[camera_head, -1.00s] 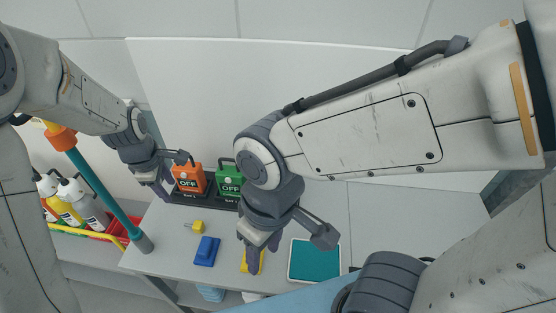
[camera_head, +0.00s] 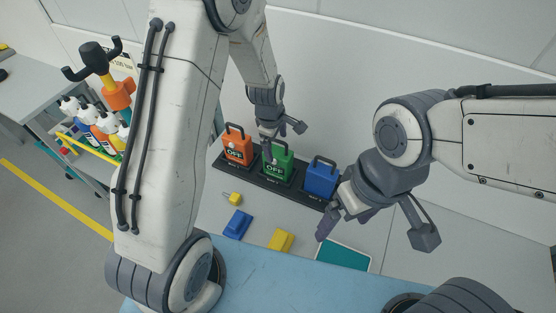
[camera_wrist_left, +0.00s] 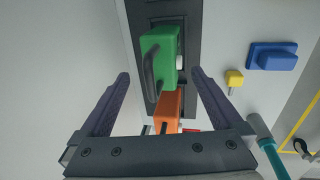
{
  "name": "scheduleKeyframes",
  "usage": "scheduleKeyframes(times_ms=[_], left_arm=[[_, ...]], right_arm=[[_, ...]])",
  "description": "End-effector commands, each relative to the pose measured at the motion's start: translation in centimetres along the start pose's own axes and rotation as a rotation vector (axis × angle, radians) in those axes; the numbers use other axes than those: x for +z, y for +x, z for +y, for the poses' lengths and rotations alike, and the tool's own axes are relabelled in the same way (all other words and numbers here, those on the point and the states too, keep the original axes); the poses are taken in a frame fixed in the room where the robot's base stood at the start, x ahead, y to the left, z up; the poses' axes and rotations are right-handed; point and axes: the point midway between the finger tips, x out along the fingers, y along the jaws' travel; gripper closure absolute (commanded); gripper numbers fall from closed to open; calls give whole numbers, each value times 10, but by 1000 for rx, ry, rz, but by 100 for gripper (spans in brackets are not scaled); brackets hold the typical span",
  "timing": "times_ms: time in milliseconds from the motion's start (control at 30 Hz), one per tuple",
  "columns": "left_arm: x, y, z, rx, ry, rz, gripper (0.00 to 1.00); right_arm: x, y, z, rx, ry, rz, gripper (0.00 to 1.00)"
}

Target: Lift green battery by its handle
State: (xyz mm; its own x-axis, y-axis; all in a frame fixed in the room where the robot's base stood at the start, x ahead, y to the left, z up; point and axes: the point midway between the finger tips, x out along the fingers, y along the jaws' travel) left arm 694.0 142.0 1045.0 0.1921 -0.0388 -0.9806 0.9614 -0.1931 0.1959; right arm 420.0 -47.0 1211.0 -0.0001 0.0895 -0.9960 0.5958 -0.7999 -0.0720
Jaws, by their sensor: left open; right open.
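The green battery (camera_head: 279,166), marked OFF, stands upright in a black dock (camera_head: 229,168) between an orange and a blue battery. Its dark handle is on top and also shows in the left wrist view, on the green battery (camera_wrist_left: 165,50). My left gripper (camera_head: 268,140) is at the top of the green battery; in its wrist view the open fingers (camera_wrist_left: 160,88) lie to either side of the green and orange batteries, with nothing held. I cannot tell whether it touches the handle. My right gripper (camera_head: 345,222) is open and empty, in front of the blue battery.
The orange battery (camera_head: 237,149) and blue battery (camera_head: 320,180) flank the green one closely. On the table lie a small yellow piece (camera_head: 233,198), a blue block (camera_head: 237,224), a yellow block (camera_head: 281,240) and a teal-topped tray (camera_head: 343,254). Spray bottles (camera_head: 104,128) stand at left.

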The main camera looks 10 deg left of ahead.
Motion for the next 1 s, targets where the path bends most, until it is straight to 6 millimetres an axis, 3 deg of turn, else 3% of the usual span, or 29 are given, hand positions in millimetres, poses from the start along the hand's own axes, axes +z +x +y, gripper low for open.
scheduleKeyframes(times_ms=[133, 300, 567, 833, 1000], left_arm=[[0, 17, 0, -5, 0, 0, 0], [0, 37, 1, -3, 0, -1, 0], [0, 39, 1, 0, 1, 0, 0], [-1, 39, 1, 0, 1, 0, 100], [-1, 39, 1, 0, 0, 0, 100]], right_arm=[[-1, -14, -1, 0, -2, 0, 7], [-1, -14, -1, 0, -2, 0, 7], [-1, -14, -1, 0, -2, 0, 7], [-1, -14, -1, 0, -2, 0, 7], [-1, -14, -1, 0, -2, 0, 7]])
